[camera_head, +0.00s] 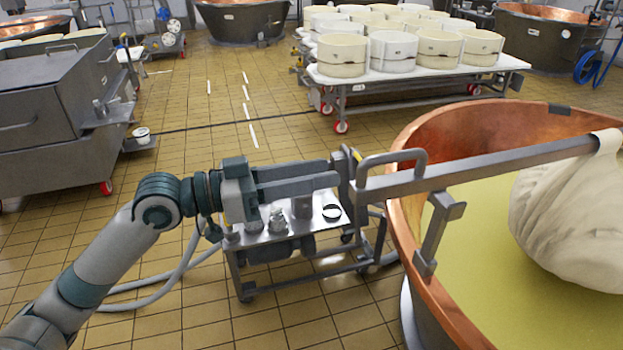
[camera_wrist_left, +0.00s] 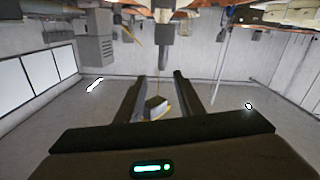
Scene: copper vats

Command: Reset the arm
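My left arm (camera_head: 105,258) comes in from the lower left, reaching out over a small metal cart. My left gripper (camera_head: 333,173) points right, near the left end of a metal bar (camera_head: 480,172) with a loop handle. I cannot tell whether it touches the bar. In the left wrist view its two fingers (camera_wrist_left: 160,76) stand apart with nothing gripped between them. My right arm and gripper are not in view.
The copper vat (camera_head: 440,308) at the right holds yellow liquid. A cloth bundle (camera_head: 570,215) hangs there from the bar. The small cart (camera_head: 270,250) stands below my gripper. A table (camera_head: 350,80) with white moulds is behind, a grey machine (camera_head: 50,120) at left. Tiled floor is free between.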

